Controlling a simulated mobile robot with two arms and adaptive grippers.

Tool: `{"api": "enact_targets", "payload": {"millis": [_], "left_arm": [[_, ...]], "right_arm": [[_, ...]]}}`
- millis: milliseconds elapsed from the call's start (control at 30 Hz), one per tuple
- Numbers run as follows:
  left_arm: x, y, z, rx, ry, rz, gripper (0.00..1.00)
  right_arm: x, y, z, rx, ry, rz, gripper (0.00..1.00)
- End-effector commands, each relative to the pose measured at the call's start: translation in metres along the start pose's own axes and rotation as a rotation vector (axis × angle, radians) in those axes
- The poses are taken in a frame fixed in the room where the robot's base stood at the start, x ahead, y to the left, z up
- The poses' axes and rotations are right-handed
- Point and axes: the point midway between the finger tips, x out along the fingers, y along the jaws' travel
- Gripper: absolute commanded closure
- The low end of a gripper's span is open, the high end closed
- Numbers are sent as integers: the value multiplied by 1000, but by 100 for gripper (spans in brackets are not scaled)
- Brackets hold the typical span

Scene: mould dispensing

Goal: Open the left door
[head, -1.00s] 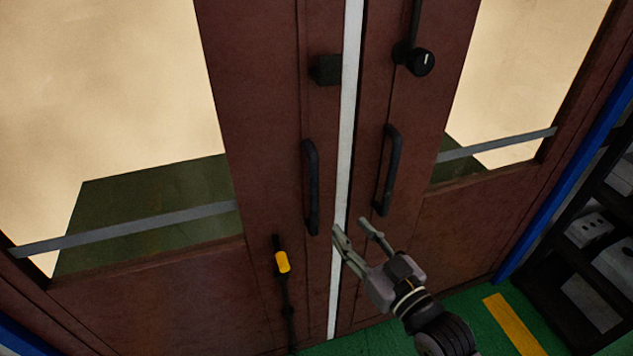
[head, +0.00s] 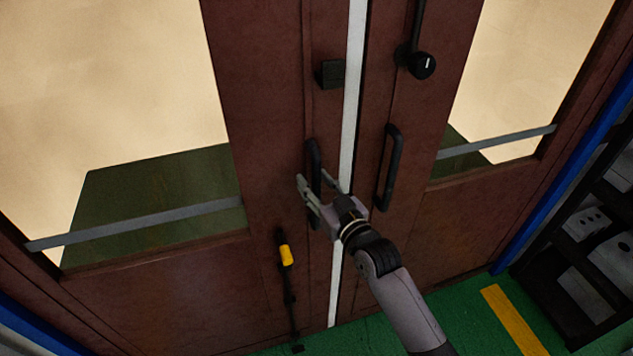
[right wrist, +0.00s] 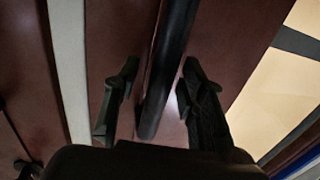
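The left door (head: 262,120) is a brown-red panel with a large window, and it looks shut against the right door (head: 460,225). Its black vertical handle (head: 315,160) is beside the white strip between the doors. My right gripper (head: 316,180) is at the lower half of this handle with its fingers open. In the right wrist view the handle (right wrist: 167,70) passes between the two open fingertips (right wrist: 157,75), with a gap visible on each side. My left gripper is not in view.
The right door has its own black handle (head: 389,168) and a black knob (head: 421,65). A yellow-gripped bolt (head: 286,255) is low on the left door. A dark shelf (head: 575,260) stands at the right. Green floor (head: 455,320) lies below.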

Motion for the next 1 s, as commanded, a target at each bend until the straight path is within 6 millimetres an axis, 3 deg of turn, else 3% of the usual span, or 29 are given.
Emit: {"api": "enact_targets", "payload": {"millis": [200,733,1000], "left_arm": [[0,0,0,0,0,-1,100],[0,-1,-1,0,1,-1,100],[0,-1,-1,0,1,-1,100]], "right_arm": [[0,0,0,0,0,0,63],[0,0,0,0,-1,0,99],[0,0,0,0,-1,0,100]]}}
